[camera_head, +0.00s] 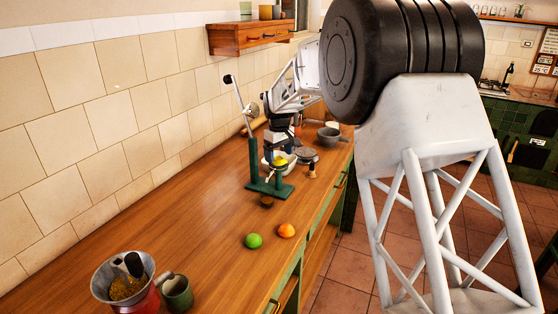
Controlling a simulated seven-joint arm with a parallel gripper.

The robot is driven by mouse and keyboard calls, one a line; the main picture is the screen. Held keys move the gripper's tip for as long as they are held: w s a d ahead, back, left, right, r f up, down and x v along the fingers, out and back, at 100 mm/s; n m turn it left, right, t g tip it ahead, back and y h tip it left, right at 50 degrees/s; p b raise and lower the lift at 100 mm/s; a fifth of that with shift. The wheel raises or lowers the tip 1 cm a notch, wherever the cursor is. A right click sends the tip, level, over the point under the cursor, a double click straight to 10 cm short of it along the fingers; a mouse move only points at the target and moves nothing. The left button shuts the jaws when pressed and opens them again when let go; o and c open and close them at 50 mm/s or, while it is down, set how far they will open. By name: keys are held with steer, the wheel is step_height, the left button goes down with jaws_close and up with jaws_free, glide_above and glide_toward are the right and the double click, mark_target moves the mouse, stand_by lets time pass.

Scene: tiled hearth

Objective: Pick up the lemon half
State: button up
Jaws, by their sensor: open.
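A small yellow piece, which looks like the lemon half (280,161), shows at the green lever press, above its base. It is small in the picture, and I cannot tell its cut face or exactly what it rests on. My gripper (282,154) points down right over this yellow piece. The jaws are open. The fingers are too small and overlapped to tell whether they are around the piece or only above it.
The green lever press (254,163) stands close left of my gripper, its lever rising high. A grey pot (328,135) stands behind right. A lime (254,241) and an orange (286,230) lie in front. A red-based grinder (125,280) and green mug (177,292) stand nearest. The counter between is clear.

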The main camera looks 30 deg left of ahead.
steer(key=shift+f, duration=0.6)
steer(key=shift+c, duration=0.5)
steer(key=c, duration=0.9)
